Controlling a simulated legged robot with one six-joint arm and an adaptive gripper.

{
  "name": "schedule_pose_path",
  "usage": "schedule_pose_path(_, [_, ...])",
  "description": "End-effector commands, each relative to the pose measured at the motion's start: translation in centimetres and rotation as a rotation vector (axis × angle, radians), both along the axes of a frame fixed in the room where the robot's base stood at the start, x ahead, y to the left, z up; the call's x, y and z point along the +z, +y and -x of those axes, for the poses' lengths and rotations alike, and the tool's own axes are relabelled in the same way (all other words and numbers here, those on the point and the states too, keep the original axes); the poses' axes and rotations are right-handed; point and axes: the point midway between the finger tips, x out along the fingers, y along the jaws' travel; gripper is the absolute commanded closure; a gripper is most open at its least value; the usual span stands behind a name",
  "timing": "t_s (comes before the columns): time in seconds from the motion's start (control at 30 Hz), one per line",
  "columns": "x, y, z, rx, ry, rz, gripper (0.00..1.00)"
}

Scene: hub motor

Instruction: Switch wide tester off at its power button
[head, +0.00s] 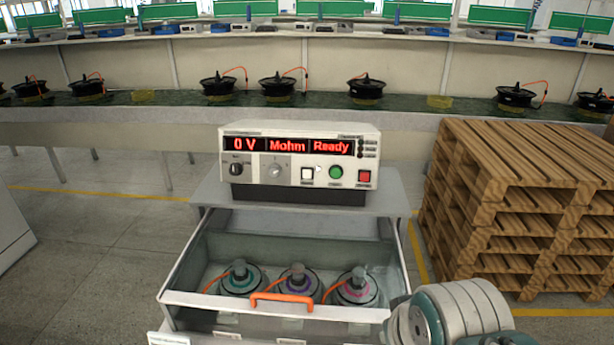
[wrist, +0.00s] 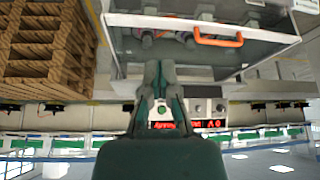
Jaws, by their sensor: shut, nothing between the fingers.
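The wide tester (head: 299,165) stands on top of the cart, its front facing me. Its red display (head: 288,146) is lit and reads 0 V, Mohm, Ready. Below it are two knobs, a white square button (head: 307,174), a round green button (head: 336,172) and a red button (head: 364,177); their small labels are unreadable. In the wrist view, which is upside down, my gripper (wrist: 160,70) is shut and empty. Its fingers hide part of the tester (wrist: 207,115); the fingertips appear apart from it. My gripper's fingers are outside the head view.
An open drawer (head: 190,272) with an orange handle (head: 282,300) juts out below the tester and holds three motor-like parts. Stacked wooden pallets (head: 515,215) stand close on the right. A long bench with hub motors (head: 277,84) runs behind.

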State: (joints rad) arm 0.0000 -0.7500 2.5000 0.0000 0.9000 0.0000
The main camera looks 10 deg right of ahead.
Motion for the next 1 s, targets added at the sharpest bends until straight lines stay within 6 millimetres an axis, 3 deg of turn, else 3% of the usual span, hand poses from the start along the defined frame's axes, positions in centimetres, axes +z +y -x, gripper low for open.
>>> schedule_pose_path(0.33, [0.0,0.0,-0.1,0.000,-0.003,0.001,1.00])
schedule_pose_path(0.47, [0.4,-0.2,-1.6,0.001,-0.034,0.015,1.00])
schedule_pose_path(1.0, [3.2,-1.3,-15.4,0.071,-0.369,0.137,1.00])
